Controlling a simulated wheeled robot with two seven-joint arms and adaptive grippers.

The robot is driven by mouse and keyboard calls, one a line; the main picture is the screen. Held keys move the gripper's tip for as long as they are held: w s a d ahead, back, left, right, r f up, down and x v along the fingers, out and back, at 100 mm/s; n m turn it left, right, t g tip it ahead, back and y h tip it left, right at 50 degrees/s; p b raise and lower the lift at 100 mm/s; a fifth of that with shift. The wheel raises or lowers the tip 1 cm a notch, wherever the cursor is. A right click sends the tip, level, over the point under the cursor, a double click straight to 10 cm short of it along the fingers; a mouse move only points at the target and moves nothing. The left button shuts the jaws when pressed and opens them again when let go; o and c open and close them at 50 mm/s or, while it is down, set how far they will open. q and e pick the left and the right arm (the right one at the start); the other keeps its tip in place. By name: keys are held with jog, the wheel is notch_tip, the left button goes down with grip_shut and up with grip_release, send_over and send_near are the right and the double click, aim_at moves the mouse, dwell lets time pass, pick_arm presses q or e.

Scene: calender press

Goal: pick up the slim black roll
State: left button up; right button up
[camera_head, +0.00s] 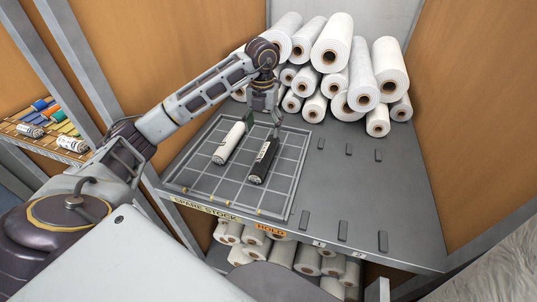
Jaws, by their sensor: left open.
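The slim black roll (263,162) lies on a gridded tray (203,184) on the shelf, with a pale label mark along its side. A white roll (229,143) lies just left of it in the same tray, apart from it. My left gripper (263,122) points down over the far ends of the two rolls, its fingers spread. One finger is near the far end of the black roll; I cannot tell whether it touches. My right gripper is not in view.
Large white rolls (333,42) are stacked at the back of the shelf. Small dark blocks (343,230) stand on the bare shelf to the right. More rolls (307,259) lie on the shelf below. Orange-brown panels (480,110) bound both sides. A side rack (47,125) holds small coloured items.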

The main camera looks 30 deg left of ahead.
aim_at(264, 154)
pick_arm(q)
jog(key=shift+s, duration=0.2)
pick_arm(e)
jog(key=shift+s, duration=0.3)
pick_arm(q)
jog(key=shift+f+p, duration=0.45)
jog(key=shift+f, duration=3.8)
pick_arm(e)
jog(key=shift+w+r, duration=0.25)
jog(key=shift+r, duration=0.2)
pick_arm(q)
jog(key=shift+w+d+f+p, duration=0.1)
jog(key=shift+f+p, duration=0.2)
jog(key=shift+f, duration=0.45)
jog(key=shift+f+p, duration=0.4)
jog(key=shift+f, duration=1.45)
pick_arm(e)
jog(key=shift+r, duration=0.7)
pick_arm(q)
jog(key=shift+c, duration=0.3)
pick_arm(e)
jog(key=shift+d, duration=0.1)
